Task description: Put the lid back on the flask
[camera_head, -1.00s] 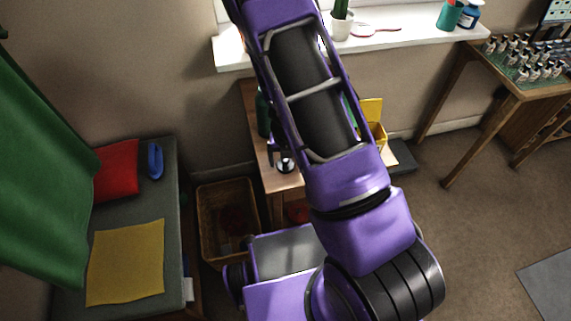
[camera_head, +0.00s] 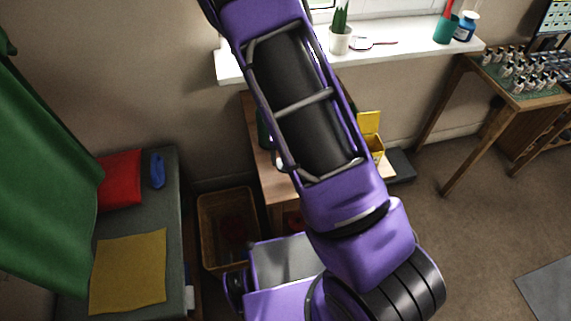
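A dark green upright thing (camera_head: 264,130), which looks like the flask, stands on the small wooden table (camera_head: 270,183) below the windowsill. My purple arm crosses in front of the table and covers part of it. A small pale, shiny round thing (camera_head: 281,161) shows at the left edge of my arm; I cannot tell whether it is the lid. My gripper is hidden behind my arm, so its distance from the flask and anything in it do not show.
A yellow open box (camera_head: 376,147) stands at the table's right side. A wicker basket (camera_head: 202,232) is on the floor at left, beside a grey bench (camera_head: 169,205) with cushions. The windowsill (camera_head: 405,52) holds a plant (camera_head: 340,36) and cups.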

